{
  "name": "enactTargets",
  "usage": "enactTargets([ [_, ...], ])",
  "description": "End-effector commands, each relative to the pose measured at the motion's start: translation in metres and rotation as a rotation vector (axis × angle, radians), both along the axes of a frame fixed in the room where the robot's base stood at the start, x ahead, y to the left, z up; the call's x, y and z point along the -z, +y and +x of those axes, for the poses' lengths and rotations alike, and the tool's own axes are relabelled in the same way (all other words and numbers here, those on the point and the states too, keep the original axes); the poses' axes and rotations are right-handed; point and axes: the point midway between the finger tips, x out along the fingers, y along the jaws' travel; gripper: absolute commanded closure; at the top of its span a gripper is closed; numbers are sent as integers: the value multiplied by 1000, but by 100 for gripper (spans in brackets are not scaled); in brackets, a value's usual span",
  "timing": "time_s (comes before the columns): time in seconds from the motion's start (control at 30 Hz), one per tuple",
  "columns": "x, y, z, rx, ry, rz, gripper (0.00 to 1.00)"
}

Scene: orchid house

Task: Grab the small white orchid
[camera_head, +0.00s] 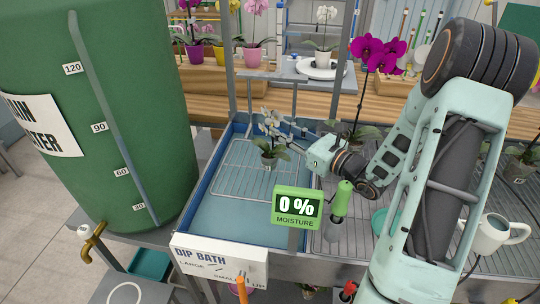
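A small white orchid (270,152) in a small pot stands upright on the wire rack in the blue dip bath (222,212). Its pale blooms and green leaves show above the pot. My gripper (291,141) reaches in from the right, at the height of the blooms and leaves. Its fingertips overlap the plant in this view, so I cannot tell whether they touch it or are open or shut. Another white orchid (325,16) stands in a pot on a white saucer (319,70) at the back.
A large green water barrel (140,150) stands on the left. A magenta orchid (377,53) rises behind my arm. A white mug (490,236) stands at right.

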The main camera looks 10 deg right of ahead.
Motion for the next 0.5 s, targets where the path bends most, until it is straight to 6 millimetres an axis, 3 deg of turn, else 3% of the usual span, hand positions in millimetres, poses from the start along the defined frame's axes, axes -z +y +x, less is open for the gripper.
enactTargets([
  [0.2, -2, 19, 25, -3, -3, -1, 75],
  [0.5, -1, 21, 30, -2, -1, -1, 75],
])
